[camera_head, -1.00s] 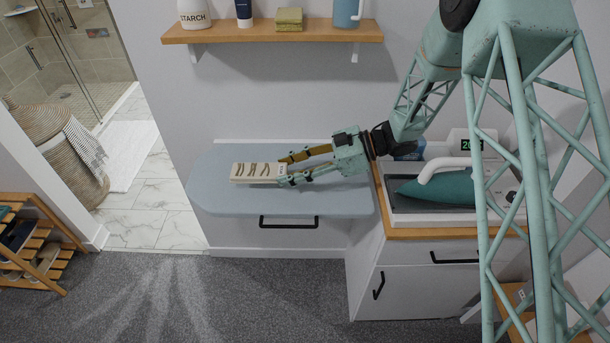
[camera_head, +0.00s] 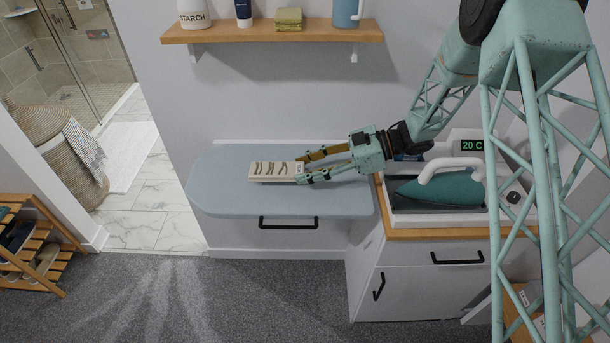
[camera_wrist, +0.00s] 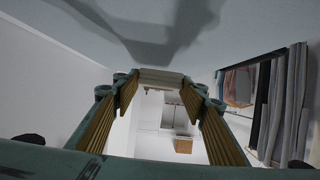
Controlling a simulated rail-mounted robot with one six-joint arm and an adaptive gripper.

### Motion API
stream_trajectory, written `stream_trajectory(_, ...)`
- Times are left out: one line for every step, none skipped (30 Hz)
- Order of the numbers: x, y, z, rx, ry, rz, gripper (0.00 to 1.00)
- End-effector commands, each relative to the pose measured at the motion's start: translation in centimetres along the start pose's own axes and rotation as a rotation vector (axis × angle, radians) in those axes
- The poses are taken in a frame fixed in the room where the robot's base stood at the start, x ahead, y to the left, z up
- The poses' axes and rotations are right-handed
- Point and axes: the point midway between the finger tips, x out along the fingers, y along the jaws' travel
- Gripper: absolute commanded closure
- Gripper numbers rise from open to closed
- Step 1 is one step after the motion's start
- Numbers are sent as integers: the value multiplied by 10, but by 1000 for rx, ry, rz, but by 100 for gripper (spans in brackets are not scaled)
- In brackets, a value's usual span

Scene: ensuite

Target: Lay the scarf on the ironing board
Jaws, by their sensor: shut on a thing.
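The folded cream scarf (camera_head: 268,171), with dark wavy marks, is over the middle of the pale blue ironing board (camera_head: 225,195) in the head view. My gripper (camera_head: 300,169) comes in from the right and is shut on the scarf's right end. I cannot tell whether the scarf touches the board or hangs just above it. In the wrist view the scarf (camera_wrist: 161,78) shows as a pale edge between the fingertips of my gripper (camera_wrist: 160,90).
A teal iron (camera_head: 440,190) sits in a tray on the cabinet right of the board. A wooden shelf (camera_head: 270,33) with several items hangs above. A wicker basket (camera_head: 65,160) with a striped cloth stands at the left. The board's left part is bare.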

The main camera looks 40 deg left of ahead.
Motion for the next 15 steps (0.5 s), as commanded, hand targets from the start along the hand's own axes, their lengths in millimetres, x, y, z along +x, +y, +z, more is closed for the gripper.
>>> stream_trajectory(2,0,5,1,0,0,74)
stream_trajectory(4,0,8,2,0,0,74)
stream_trajectory(5,0,12,2,0,-1,74)
stream_trajectory(6,0,15,2,0,-1,74)
stream_trajectory(8,0,18,2,1,-1,74)
stream_trajectory(9,0,21,2,1,-1,74)
stream_trajectory(10,0,23,1,1,0,74)
stream_trajectory(10,0,24,1,1,0,74)
stream_trajectory(10,0,25,0,1,0,74)
stream_trajectory(11,0,26,0,1,0,74)
stream_trajectory(11,0,26,0,0,0,74)
stream_trajectory(11,0,26,0,0,0,74)
stream_trajectory(11,0,26,0,0,0,74)
stream_trajectory(11,0,26,0,0,0,74)
stream_trajectory(11,0,26,0,0,0,74)
